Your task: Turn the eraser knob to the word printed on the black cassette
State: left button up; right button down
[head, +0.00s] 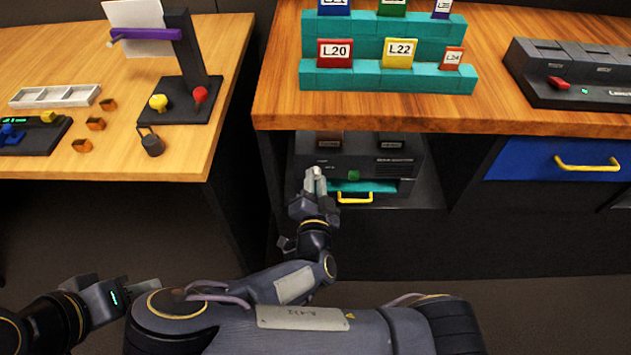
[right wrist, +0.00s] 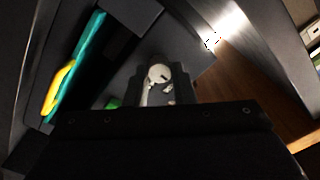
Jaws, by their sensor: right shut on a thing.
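A dark machine (head: 360,165) with a small printed label, too small to read, stands in the bay under the wooden counter. My right gripper (head: 315,178) is at its left front. In the right wrist view, a pale round knob (right wrist: 158,75) with a dark mark sits between the fingers of my right gripper (right wrist: 163,88), which is shut on it. The fingers hide part of the knob's surroundings. My left gripper (head: 130,292) is low at the left, away from the machine; its jaw opening is unclear. I cannot pick out a black cassette with a readable word.
A teal drawer (head: 372,186) with a yellow handle (head: 354,198) is just right of my right gripper; a green button (head: 353,175) is above it. Labelled blocks stand on teal steps (head: 388,80). A blue drawer (head: 530,163) is at right. The left table (head: 115,165) holds small items.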

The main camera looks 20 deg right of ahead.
jog(key=shift+r+m+p, duration=0.15)
jog(key=shift+m+p, duration=0.45)
jog(key=shift+p, duration=0.25)
jog(key=shift+m+p, duration=1.1)
jog(key=shift+p, duration=0.1)
jog(key=m+p, duration=0.3)
jog(key=m, duration=0.1)
jog(key=shift+m, duration=0.3)
jog(key=m+p, duration=0.1)
jog(key=m, duration=0.1)
jog(key=shift+m, duration=0.4)
jog(key=m, duration=0.2)
jog(key=shift+f+m, duration=0.2)
jog(key=shift+m, duration=0.1)
jog(key=m, duration=0.5)
jog(key=shift+p, duration=0.35)
jog(key=shift+m, duration=0.3)
jog(key=c, duration=1.2)
grip_release()
